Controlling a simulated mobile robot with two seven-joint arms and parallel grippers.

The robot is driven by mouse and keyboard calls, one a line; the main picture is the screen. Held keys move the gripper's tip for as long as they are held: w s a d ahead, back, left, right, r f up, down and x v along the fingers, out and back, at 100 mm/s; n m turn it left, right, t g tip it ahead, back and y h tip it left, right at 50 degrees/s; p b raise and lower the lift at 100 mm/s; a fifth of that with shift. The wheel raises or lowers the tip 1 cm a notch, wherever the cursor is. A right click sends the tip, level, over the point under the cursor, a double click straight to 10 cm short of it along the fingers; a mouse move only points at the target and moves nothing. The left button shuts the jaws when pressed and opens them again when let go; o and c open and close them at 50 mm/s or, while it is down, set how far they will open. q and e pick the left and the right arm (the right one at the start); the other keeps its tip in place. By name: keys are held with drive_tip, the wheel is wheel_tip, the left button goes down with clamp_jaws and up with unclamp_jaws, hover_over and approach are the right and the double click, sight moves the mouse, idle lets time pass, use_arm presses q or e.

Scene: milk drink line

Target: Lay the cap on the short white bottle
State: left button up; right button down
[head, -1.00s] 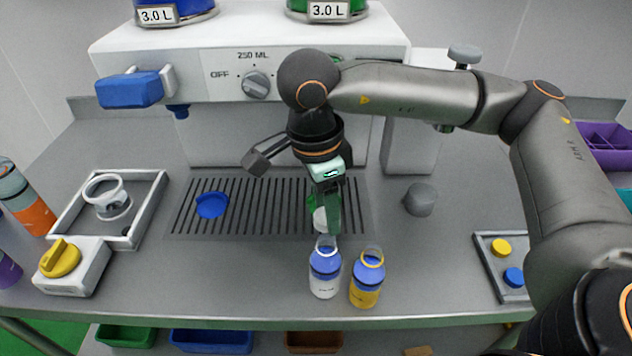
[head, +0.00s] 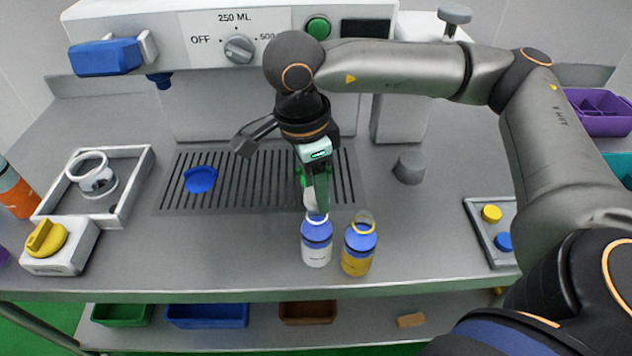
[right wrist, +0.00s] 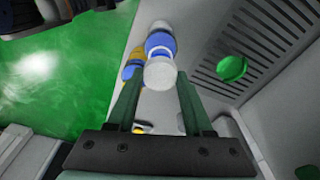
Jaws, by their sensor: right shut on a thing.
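My right gripper (head: 314,205) points down in the head view, just behind and above the white bottle's neck. It is shut on a white cap (right wrist: 160,73), which shows between the fingertips in the right wrist view. The short white bottle (head: 316,255) stands upright on the counter, with a blue upper part and a white ring at its top. It also shows beyond the cap in the right wrist view (right wrist: 160,41). The cap overlaps the bottle in view; I cannot tell whether they touch. My left gripper is not in view.
A yellow bottle (head: 356,262) stands close right of the white one. Behind are a drip grate (head: 240,200) with a blue disc (head: 200,180), and a grey knob-like piece (head: 409,169). A tray (head: 480,225) with caps lies right.

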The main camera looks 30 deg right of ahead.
drive_tip(key=shift+f, duration=0.4)
drive_tip(key=shift+f+b, duration=0.8)
drive_tip(key=shift+b, duration=0.2)
drive_tip(key=shift+c, duration=1.1)
unclamp_jaws()
drive_tip(key=shift+r, duration=0.1)
wheel_tip(320, 180, up, 12)
drive_tip(key=a, duration=0.1)
drive_tip(key=shift+w+a+r+p, duration=0.15)
drive_tip(key=shift+a+p, duration=0.1)
drive_tip(key=shift+p, duration=0.05)
